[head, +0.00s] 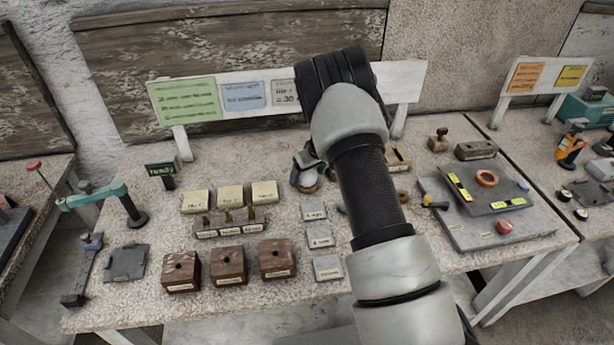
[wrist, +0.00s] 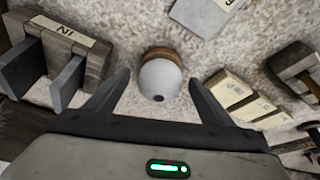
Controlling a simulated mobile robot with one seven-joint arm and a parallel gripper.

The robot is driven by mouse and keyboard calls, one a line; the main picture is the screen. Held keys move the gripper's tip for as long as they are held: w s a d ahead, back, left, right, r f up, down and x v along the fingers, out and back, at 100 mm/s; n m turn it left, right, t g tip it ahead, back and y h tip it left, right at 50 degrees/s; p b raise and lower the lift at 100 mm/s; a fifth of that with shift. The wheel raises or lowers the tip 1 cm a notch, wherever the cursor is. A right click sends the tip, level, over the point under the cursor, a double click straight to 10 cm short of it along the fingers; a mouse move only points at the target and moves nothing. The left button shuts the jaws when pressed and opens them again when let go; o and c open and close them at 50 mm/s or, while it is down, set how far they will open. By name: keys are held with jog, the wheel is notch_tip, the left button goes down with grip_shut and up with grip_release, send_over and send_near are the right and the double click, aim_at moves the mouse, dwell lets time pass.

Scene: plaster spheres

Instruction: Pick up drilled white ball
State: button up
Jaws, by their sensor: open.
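The drilled white ball (wrist: 160,80) rests on a small round brown base in the wrist view, with its dark hole facing my gripper. In the head view the ball (head: 308,180) shows only partly, beside my arm. My gripper (wrist: 160,88) is open, with one dark finger on each side of the ball. Gaps show between the fingers and the ball, and nothing is held. In the head view my gripper (head: 306,170) is mostly hidden by my wrist and arm.
A brown block with grey plates (wrist: 60,60) stands left of the ball in the wrist view. Cream blocks (wrist: 235,95) lie to the right, and a grey tile (wrist: 203,15) lies beyond. Dark wooden blocks (head: 228,265) stand along the table's front left.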

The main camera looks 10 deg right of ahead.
jog(key=c, duration=1.3)
jog(key=shift+r, duration=0.15)
